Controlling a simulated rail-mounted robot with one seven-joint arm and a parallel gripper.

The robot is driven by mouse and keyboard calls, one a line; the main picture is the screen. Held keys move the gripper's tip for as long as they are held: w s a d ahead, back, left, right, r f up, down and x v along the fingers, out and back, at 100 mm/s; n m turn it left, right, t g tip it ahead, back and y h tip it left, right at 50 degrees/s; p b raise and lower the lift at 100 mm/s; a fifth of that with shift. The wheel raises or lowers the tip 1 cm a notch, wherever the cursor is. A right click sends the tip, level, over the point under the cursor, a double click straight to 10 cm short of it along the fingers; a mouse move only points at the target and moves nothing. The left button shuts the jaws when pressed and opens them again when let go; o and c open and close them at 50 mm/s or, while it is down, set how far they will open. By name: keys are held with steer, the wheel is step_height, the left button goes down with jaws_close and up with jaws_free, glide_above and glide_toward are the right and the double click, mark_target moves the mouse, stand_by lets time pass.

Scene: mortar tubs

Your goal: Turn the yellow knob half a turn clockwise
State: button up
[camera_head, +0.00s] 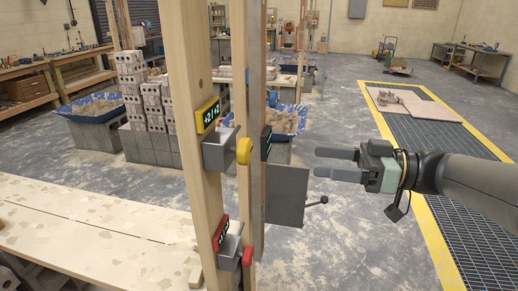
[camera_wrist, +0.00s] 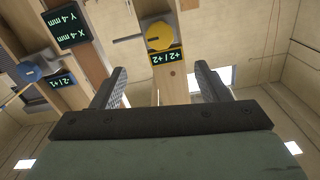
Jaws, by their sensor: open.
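The yellow knob (camera_head: 244,151) sits on a grey bracket on the wooden post, beside a yellow-framed display (camera_head: 207,115). In the wrist view the yellow knob (camera_wrist: 159,36) is ahead between and beyond the fingers, with a slot or pointer at its left side. The display (camera_wrist: 166,57) there shows inverted green figures that seem to read +2 / +2. My gripper (camera_head: 318,162) is to the right of the knob, its fingers pointing left towards the posts. It is open and empty, also in the wrist view (camera_wrist: 160,85), and apart from the knob.
A red knob (camera_head: 248,257) is lower on the post. A blue knob (camera_wrist: 28,72) and an X/Y display (camera_wrist: 68,24) are at left in the wrist view.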

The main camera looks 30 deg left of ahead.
mark_target(250, 153)
steer(key=p+x, duration=0.2)
steer(key=x, duration=1.1)
steer(key=shift+p, duration=0.35)
steer(key=c, duration=1)
